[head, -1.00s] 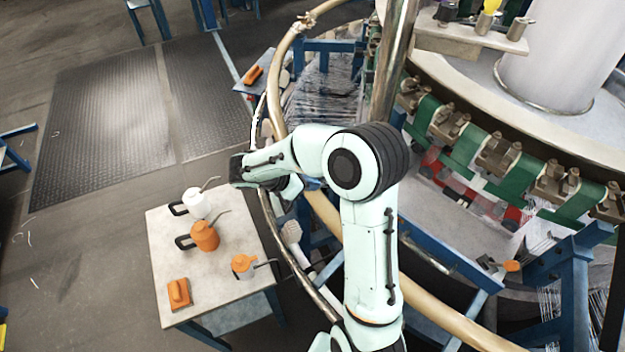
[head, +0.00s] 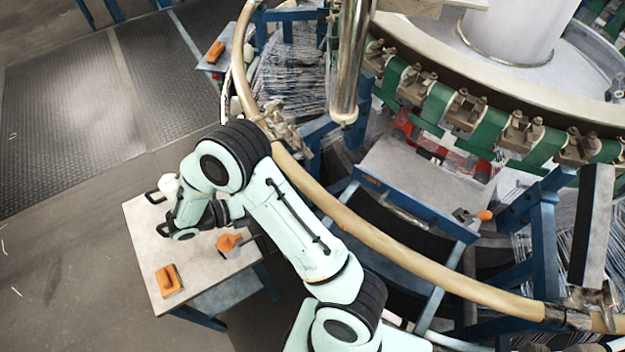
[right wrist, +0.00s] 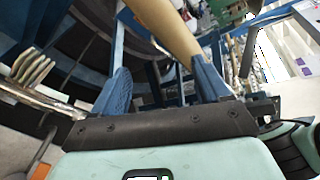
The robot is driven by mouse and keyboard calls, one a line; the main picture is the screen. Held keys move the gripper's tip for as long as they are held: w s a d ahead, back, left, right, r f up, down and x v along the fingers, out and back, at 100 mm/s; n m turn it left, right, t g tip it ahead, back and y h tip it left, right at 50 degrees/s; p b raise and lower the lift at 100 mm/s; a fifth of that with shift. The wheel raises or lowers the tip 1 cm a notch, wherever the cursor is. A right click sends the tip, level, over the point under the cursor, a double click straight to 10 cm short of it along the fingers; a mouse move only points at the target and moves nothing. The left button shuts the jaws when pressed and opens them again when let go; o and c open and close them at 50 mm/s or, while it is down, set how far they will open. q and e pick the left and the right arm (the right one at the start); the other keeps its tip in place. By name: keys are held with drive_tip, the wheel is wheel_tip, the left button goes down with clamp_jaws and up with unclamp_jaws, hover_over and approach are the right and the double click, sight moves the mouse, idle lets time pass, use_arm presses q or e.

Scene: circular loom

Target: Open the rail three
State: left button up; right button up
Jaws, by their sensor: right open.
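A tan tubular rail (head: 400,250) curves around the loom in the head view. A metal clamp joint (head: 281,128) sits on it at upper left and another fitting (head: 585,312) at lower right. No marking shows which section is rail three.
A steel post (head: 350,60) stands inside the rail. Blue frames (head: 545,235) lie at right. Floor at left is clear.

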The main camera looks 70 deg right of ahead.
sight(318, 185)
drive_tip(key=s+d+n+h, duration=0.1)
drive_tip(key=s+d+n, duration=0.1)
drive_tip(key=s+d, duration=0.1)
drive_tip(key=s+d+n+h, duration=0.1)
drive_tip(key=s+d+n, duration=0.1)
drive_tip(key=s+d, duration=0.1)
drive_tip(key=s+d+n+g+h, duration=0.1)
drive_tip(key=s+d+n, duration=0.1)
drive_tip(key=s+d, duration=0.1)
drive_tip(key=shift+s+d+f+h, duration=0.15)
drive_tip(key=shift+s+f+h, duration=0.25)
drive_tip(key=shift+s, duration=0.15)
drive_tip(key=shift+r, duration=0.1)
drive_tip(key=shift+c, duration=0.3)
